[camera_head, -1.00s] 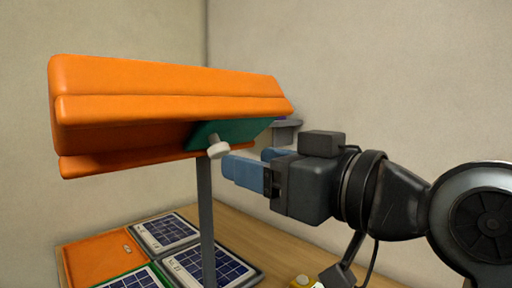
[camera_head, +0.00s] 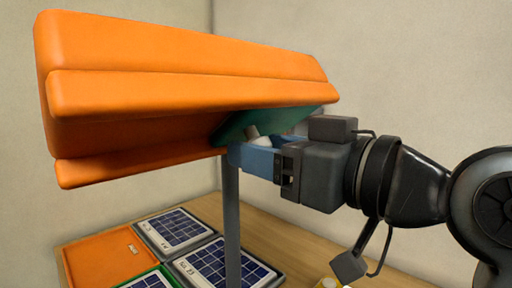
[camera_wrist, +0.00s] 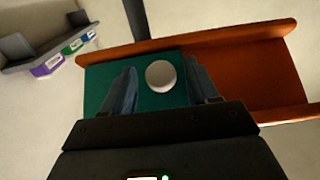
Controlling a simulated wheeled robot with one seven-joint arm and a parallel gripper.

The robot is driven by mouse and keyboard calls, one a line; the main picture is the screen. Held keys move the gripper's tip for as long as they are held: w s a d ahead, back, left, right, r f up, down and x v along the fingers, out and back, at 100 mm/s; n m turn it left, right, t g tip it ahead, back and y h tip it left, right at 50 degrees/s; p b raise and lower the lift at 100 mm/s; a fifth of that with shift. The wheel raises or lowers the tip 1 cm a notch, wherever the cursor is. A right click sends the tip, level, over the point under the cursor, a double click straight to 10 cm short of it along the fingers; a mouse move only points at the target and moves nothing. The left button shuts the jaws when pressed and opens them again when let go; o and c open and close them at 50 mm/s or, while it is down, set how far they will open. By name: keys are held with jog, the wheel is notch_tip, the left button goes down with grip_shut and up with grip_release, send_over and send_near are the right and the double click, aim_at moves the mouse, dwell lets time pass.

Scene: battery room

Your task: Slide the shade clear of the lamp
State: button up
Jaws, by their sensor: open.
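The lamp is a long orange housing (camera_head: 170,90) on a grey post (camera_head: 232,215). The shade appears to be the teal plate (camera_head: 290,120) set in the housing's underside, toward its right end; it also shows in the wrist view (camera_wrist: 100,88). A white round knob (camera_wrist: 160,74) sticks out of the teal plate. My gripper (camera_head: 246,146) is open with its blue fingers under the plate. In the wrist view its fingers (camera_wrist: 160,68) lie on either side of the knob, with small gaps. In the head view the near finger partly hides the knob.
Solar panels (camera_head: 215,262) and an orange panel (camera_head: 100,258) lie on the wooden table (camera_head: 300,265) below. A grey shelf with purple, green and blue labelled bins (camera_wrist: 45,65) is on the wall.

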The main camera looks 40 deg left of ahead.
jog(key=shift+c, duration=0.2)
grip_shut()
dwell(0.3)
